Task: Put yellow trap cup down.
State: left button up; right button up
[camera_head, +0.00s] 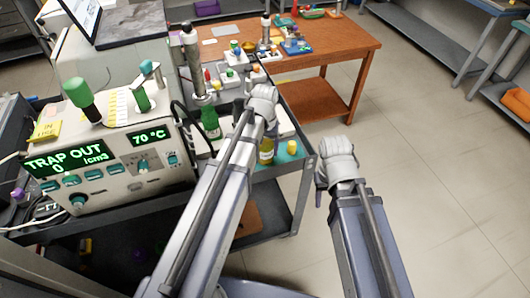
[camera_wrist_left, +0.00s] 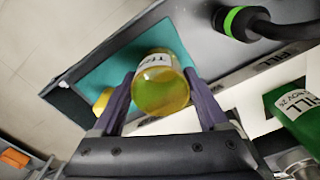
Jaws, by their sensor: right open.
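The yellow trap cup (camera_head: 266,154) shows below my left gripper (camera_head: 265,124) in the head view, over the front shelf of the cart. In the left wrist view the cup (camera_wrist_left: 160,88) is between the two dark fingers of my left gripper (camera_wrist_left: 160,82), which press on both its sides. It holds yellow-green liquid and has a white label, partly cut off from sight. A teal mat (camera_wrist_left: 118,65) lies beneath it; I cannot tell whether the cup touches it. My right gripper (camera_head: 322,180) is open and empty, out over the floor right of the cart.
A small yellow piece (camera_head: 292,147) sits on the mat right of the cup. A green bottle (camera_head: 211,122) stands left of the cup. The trap machine (camera_head: 120,180) with its lit displays is at the left. A wooden table (camera_head: 330,60) stands behind. Open floor lies to the right.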

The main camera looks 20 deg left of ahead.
aim_at(265, 145)
pick_arm(q)
jog(key=c, duration=1)
notch_tip(265, 145, up, 10)
jog(key=p, duration=1)
